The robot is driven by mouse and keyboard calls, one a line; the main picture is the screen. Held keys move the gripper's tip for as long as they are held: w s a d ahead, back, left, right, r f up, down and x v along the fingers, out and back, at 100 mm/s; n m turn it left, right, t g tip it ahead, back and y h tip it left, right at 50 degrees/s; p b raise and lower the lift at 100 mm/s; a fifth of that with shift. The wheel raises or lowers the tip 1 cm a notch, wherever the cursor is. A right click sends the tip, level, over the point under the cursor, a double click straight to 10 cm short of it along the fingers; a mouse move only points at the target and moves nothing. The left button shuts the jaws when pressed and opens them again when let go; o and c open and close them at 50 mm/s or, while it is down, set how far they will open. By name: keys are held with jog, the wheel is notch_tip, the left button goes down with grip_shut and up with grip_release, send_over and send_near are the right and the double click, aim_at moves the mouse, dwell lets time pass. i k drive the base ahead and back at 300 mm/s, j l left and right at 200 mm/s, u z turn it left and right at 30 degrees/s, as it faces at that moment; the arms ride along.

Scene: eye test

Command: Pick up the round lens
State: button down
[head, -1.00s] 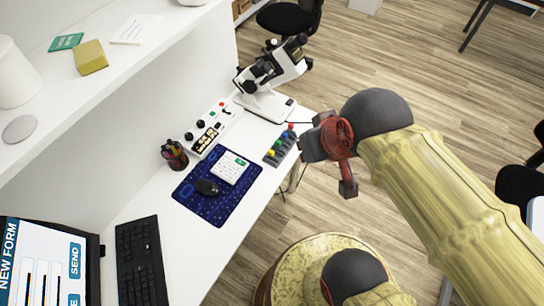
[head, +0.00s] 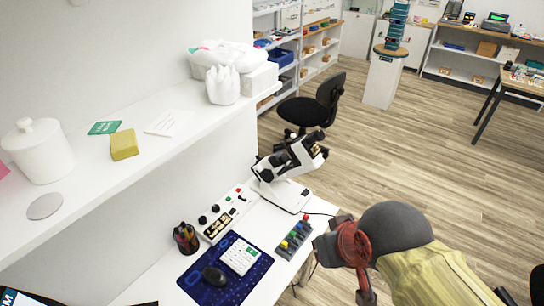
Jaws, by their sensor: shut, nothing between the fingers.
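A flat round grey disc (head: 45,206), which looks like the round lens, lies on the white shelf (head: 150,185) at the left of the head view. My gripper (head: 338,246) is at the lower right, beside the right edge of the desk, far from the disc. It is shut and empty. Its fingertips are hard to make out from this angle.
A white lidded jar (head: 40,152), a yellow sponge (head: 124,145) and a green card (head: 104,128) are near the disc on the shelf. Bare shelf surrounds the disc.

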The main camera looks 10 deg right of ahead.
aim_at(283, 246)
jog(key=j+z, duration=0.35)
jog(key=k+j+z, duration=0.1)
jog(key=z, duration=0.25)
jog(key=k+j+z, duration=0.15)
jog(key=z, duration=0.15)
jog(key=j, duration=0.1)
